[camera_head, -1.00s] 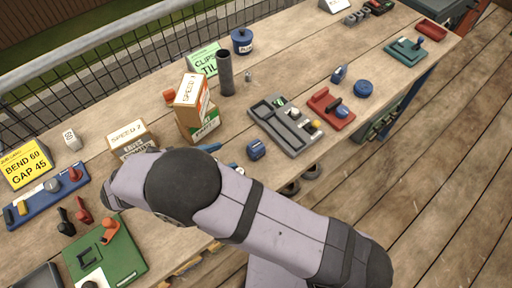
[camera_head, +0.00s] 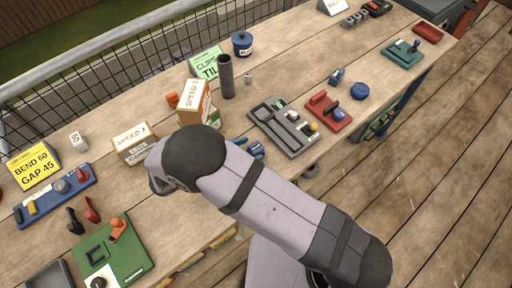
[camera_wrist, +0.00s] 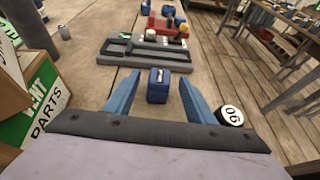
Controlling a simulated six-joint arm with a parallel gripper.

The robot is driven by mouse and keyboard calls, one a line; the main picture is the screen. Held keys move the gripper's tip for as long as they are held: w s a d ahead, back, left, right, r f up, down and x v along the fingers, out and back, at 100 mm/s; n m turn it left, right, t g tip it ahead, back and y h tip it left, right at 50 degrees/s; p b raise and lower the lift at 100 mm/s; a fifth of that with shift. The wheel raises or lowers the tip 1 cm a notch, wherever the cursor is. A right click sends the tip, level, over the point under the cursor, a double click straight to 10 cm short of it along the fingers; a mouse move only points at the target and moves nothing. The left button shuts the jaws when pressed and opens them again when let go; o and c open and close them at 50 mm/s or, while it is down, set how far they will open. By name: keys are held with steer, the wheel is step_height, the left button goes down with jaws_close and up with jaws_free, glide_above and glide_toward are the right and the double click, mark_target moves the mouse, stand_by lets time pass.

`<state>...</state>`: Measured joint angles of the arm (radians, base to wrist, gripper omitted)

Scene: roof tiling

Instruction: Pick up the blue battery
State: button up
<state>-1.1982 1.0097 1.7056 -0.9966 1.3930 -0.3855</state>
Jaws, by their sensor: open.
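A small blue block, which looks like the blue battery (camera_wrist: 158,86), stands on the bench in the wrist view, with a dark top and a pale mark. My gripper (camera_wrist: 158,76) is open, with one blue finger on each side of the block and a visible gap to each. I cannot tell how far down the fingers reach. In the head view the battery (camera_head: 257,150) is partly hidden by my gripper, just in front of the grey tray.
The grey compartment tray (camera_head: 270,130) lies just beyond the battery. A red tray (camera_head: 325,122) sits to its right. Stacked boxes (camera_head: 195,100) and a dark upright tube (camera_head: 226,77) stand to the left. The bench's front edge is close on the right.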

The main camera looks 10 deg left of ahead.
steer(key=shift+w+d+f, duration=0.3)
steer(key=shift+w+d, duration=0.1)
steer(key=shift+d, duration=0.05)
steer(key=shift+c, duration=0.3)
steer(key=c, duration=1.1)
steer(key=shift+c, duration=0.2)
steer(key=shift+r, duration=0.2)
step_height(320, 180, up, 10)
steer(key=b, duration=0.1)
steer(key=shift+f+b, duration=0.15)
steer(key=shift+b, duration=0.25)
